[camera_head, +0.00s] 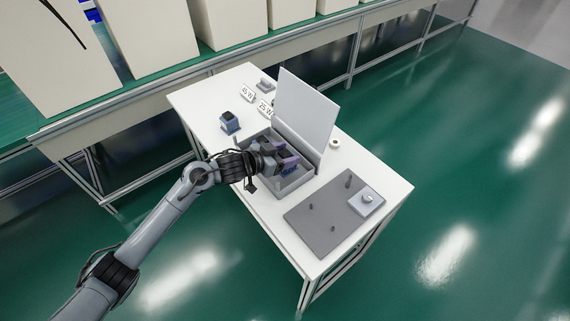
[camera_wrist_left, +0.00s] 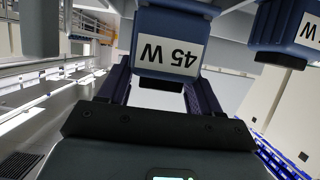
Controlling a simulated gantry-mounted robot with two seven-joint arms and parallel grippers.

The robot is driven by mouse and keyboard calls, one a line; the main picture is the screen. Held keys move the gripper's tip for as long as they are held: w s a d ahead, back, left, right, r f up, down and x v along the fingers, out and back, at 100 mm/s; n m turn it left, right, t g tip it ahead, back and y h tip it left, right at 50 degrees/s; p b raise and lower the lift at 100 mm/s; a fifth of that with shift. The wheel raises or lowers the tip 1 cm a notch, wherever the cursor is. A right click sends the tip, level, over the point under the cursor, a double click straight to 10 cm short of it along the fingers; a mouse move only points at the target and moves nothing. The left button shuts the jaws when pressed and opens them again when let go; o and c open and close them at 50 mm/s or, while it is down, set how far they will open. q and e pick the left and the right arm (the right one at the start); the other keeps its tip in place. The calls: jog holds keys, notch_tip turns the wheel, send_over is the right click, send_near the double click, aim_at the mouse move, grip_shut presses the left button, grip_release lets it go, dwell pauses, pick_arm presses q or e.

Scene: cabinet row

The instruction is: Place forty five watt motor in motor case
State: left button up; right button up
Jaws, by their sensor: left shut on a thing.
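The motor case (camera_head: 298,187) is a grey box on the white table, its tall lid (camera_head: 305,112) standing open at the back. My left gripper (camera_head: 284,158) is at the case opening, shut on a blue motor. In the left wrist view this motor (camera_wrist_left: 172,30) is between the fingers (camera_wrist_left: 158,85), its white label reading 45 W upside down. In the head view the gripper mostly hides it, so I cannot tell whether it touches the case floor. Another dark blue motor (camera_head: 229,123) stands on the table left of the case. My right gripper is not in view.
Signs reading 45 W (camera_head: 247,93) and 25 W (camera_head: 265,109) stand near the table's back left. A white roll (camera_head: 335,143) lies right of the lid. A grey plate (camera_head: 318,222) with small pegs and a square block (camera_head: 366,204) covers the table's near right part.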

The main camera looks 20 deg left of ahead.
pick_arm(q)
jog(key=shift+f+b, duration=0.9)
jog(key=shift+f, duration=1.1)
jog(key=shift+r, duration=0.1)
jog(key=o, duration=1.2)
jog(key=shift+f, duration=0.25)
